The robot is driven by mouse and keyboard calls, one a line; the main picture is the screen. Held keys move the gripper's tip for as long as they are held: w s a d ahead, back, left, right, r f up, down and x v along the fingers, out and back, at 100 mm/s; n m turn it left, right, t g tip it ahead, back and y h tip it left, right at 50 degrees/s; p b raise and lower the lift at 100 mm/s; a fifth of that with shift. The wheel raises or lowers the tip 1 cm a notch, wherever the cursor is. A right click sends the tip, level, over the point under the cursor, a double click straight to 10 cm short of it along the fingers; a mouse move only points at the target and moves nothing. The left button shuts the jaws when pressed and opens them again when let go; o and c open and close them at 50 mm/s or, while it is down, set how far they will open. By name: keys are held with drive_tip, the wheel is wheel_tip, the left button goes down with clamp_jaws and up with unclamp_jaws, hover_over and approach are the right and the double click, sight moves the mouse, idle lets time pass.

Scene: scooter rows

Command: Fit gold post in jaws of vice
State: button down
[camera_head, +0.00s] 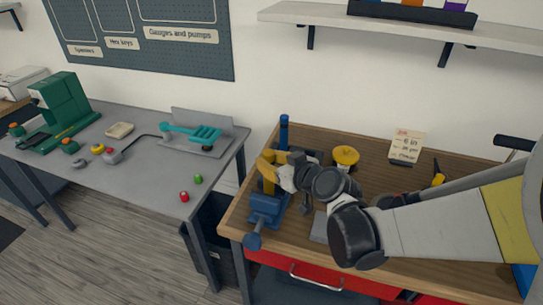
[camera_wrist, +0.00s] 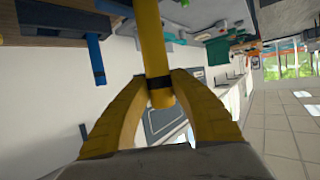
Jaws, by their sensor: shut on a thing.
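My gripper (camera_head: 270,165) has yellow fingers and is shut on the gold post. In the wrist view the gold post (camera_wrist: 152,45), with a dark band near its end, runs between my gripper's fingertips (camera_wrist: 160,85). In the head view the gold post (camera_head: 269,187) hangs upright below the fingers, over the blue vice (camera_head: 267,206) at the left front of the wooden bench. The post's lower end meets the vice top in the picture; I cannot tell whether it is between the jaws.
A blue post (camera_head: 284,132) stands just behind my gripper. A yellow round object (camera_head: 345,156) and a price card (camera_head: 406,146) are on the wooden bench (camera_head: 310,136). A grey table (camera_head: 150,165) with a green machine (camera_head: 62,105) stands left, across a gap.

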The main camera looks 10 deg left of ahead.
drive_tip(key=c, duration=1.1)
unclamp_jaws()
drive_tip(key=shift+c, duration=0.2)
drive_tip(key=v, duration=1.2)
drive_tip(key=s+d+f+m+h, duration=0.1)
drive_tip(key=s+d+m+h, duration=0.2)
drive_tip(key=d, duration=0.5)
drive_tip(key=s+d+f+m+g+h+b, duration=0.1)
drive_tip(key=s+d+m+h, duration=0.2)
drive_tip(key=d, duration=0.6)
drive_tip(key=s+d+f+m+g+h, duration=0.1)
drive_tip(key=s+d+f+m+h, duration=0.1)
drive_tip(key=s+d, duration=0.4)
drive_tip(key=d+m+h, duration=0.1)
drive_tip(key=d+h, duration=0.1)
drive_tip(key=d, duration=0.1)
drive_tip(key=shift+s+m, duration=0.2)
drive_tip(key=shift+m, duration=0.1)
